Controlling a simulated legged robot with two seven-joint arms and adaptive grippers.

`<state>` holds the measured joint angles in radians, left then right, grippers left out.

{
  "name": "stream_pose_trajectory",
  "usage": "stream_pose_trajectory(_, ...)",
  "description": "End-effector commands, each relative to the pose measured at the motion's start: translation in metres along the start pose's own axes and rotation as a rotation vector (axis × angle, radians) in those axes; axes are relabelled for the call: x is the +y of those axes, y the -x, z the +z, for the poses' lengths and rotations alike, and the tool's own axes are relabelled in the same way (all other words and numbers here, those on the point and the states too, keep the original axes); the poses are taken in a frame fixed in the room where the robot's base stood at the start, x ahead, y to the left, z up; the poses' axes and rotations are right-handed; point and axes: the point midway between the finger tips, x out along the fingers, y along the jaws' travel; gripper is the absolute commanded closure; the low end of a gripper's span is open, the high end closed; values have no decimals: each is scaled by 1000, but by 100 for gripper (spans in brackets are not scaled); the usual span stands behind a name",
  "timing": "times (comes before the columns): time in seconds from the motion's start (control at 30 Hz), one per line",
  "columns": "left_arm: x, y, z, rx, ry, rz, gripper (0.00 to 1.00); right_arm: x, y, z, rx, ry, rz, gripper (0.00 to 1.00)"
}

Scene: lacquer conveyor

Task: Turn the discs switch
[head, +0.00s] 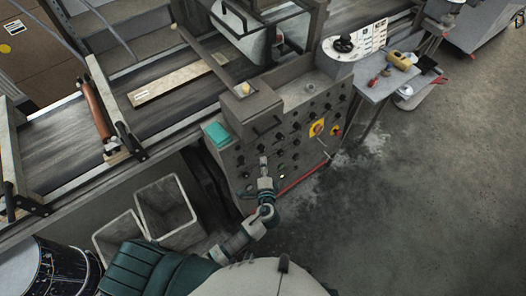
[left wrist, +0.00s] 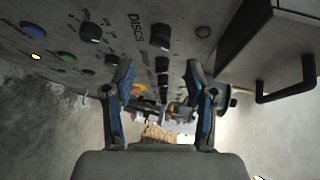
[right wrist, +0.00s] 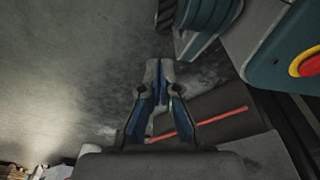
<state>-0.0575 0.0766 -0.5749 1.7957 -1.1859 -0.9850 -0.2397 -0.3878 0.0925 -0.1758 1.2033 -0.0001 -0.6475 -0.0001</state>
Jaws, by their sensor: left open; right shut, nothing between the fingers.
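The grey control panel (head: 288,135) carries rows of black rotary switches. In the left wrist view, the word DISCS is printed on the panel (left wrist: 181,16), immediately left of a black rotary switch (left wrist: 160,37). Another black switch (left wrist: 91,32) stands farther left of the word. My left gripper (head: 263,161) is in front of the panel face; in its wrist view the open fingers (left wrist: 160,70) are empty, and the switch lies beyond them. I cannot tell any contact. My right gripper (right wrist: 158,66) is shut and empty, away from the panel face.
A black handle (left wrist: 288,85) juts out at the right of the left wrist view. Grey bins (head: 165,210) stand below the conveyor.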

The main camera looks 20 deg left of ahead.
Motion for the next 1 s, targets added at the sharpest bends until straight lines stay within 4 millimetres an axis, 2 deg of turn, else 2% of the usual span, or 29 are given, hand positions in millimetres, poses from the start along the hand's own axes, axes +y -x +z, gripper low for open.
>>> stream_pose_trajectory(0.1, 0, -30, 0, -2, -3, -2, 43, 0, 1, -2, 0, 0, 0, 100)
stream_pose_trajectory(0.33, 0, -70, 0, -1, -2, 0, 43, 1, 5, -11, 8, 0, 2, 100)
stream_pose_trajectory(0.5, 1, -82, 1, -1, 0, 1, 43, 3, 7, -14, 7, -3, 4, 100)
stream_pose_trajectory(0.8, 0, -84, 1, 0, 0, 1, 43, 3, 9, -15, 11, -4, 3, 100)
stream_pose_trajectory(1.0, 1, -84, 1, 0, 0, 1, 93, 2, 8, -13, 7, -3, 3, 100)
